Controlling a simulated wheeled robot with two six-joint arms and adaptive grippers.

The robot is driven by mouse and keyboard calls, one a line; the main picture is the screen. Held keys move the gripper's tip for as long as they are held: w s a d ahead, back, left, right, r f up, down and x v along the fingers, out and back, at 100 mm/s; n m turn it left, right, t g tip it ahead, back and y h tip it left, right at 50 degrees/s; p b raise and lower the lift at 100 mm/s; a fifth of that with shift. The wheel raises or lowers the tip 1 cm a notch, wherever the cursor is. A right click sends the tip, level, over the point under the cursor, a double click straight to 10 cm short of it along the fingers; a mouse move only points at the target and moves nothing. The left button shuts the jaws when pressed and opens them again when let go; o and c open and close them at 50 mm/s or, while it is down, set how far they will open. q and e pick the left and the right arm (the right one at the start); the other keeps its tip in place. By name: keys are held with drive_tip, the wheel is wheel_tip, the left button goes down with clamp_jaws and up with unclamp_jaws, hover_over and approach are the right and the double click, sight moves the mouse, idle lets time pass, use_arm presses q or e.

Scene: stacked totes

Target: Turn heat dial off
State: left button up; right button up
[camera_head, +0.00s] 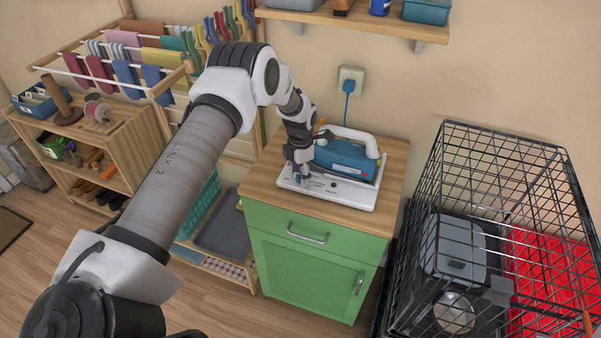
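A blue appliance like an iron (345,158), with a white handle, rests on a white base plate (345,193) on top of a green cabinet. My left gripper (300,176) reaches down over the left end of the base plate, beside the appliance's left end. Its fingertips are small and dark, and a little blue shows at them. I cannot tell whether they touch or grip anything. No heat dial can be made out clearly; the gripper covers that part of the plate. My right gripper is not in view.
The green cabinet (305,268) has a wooden top with bare room at its front left. A blue plug (349,86) sits in the wall outlet behind. A black wire crate (500,150) stands at right. A drying rack (120,60) and wooden shelf unit (120,135) stand at left.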

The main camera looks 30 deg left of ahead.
sight(300, 174)
use_arm(q)
drive_tip(key=shift+r, duration=0.1)
wheel_tip(300, 174, up, 12)
idle(0.4)
drive_tip(key=shift+w, duration=0.1)
